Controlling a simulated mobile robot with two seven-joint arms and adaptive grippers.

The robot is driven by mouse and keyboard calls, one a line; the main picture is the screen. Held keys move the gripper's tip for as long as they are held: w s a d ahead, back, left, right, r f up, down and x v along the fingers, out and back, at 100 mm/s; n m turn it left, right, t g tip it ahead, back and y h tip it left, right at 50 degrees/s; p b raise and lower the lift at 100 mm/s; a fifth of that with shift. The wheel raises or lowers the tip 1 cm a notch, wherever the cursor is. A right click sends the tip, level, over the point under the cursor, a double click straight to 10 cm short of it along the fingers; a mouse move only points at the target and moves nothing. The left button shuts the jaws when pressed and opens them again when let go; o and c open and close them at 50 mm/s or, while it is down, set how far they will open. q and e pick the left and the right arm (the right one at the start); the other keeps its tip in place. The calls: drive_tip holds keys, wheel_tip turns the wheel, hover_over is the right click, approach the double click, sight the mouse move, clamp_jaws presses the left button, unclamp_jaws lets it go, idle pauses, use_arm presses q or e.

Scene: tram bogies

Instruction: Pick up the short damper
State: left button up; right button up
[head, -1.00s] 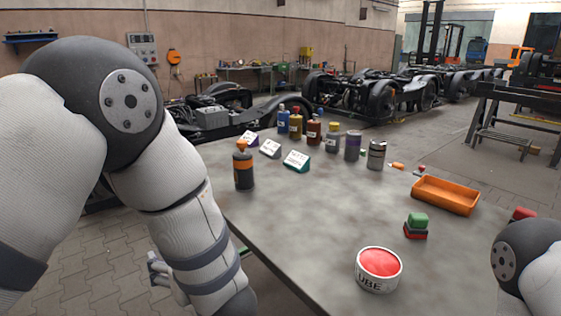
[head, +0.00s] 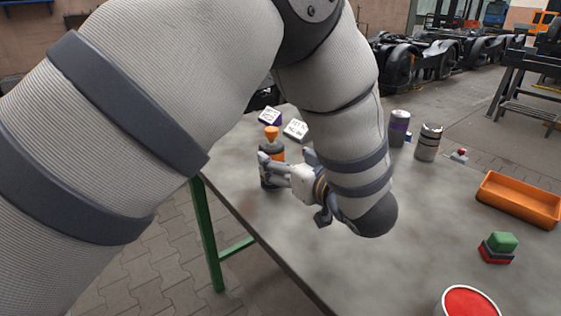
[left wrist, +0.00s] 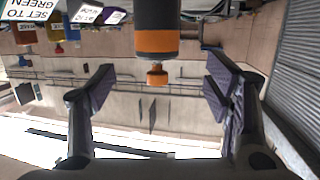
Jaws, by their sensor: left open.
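The short damper, which I take to be the dark grey cylinder with an orange band and orange tip (head: 270,146), stands upright near the table's left edge. My left gripper (head: 280,171) is low beside it, its fingers pointing at it and partly covering its lower part. In the left wrist view, which is upside down, the left gripper (left wrist: 158,82) is open and empty. The damper (left wrist: 157,16) stands ahead of the gap between its fingers, roughly centred. I cannot tell whether a finger touches it. My right gripper is not in view.
White-faced sign blocks (head: 296,129) stand behind the damper. A purple-grey can (head: 399,128) and a silver can (head: 428,142) stand farther back. An orange tray (head: 520,200), a green-topped block stack (head: 498,247) and a red-topped tub (head: 468,302) are to the right. The table middle is clear.

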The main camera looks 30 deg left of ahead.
sight(278, 153)
use_arm(q)
drive_tip(key=x, duration=0.9)
drive_tip(key=shift+w+d+f, duration=0.15)
drive_tip(key=shift+f, duration=0.1)
drive_tip(key=c, duration=1.3)
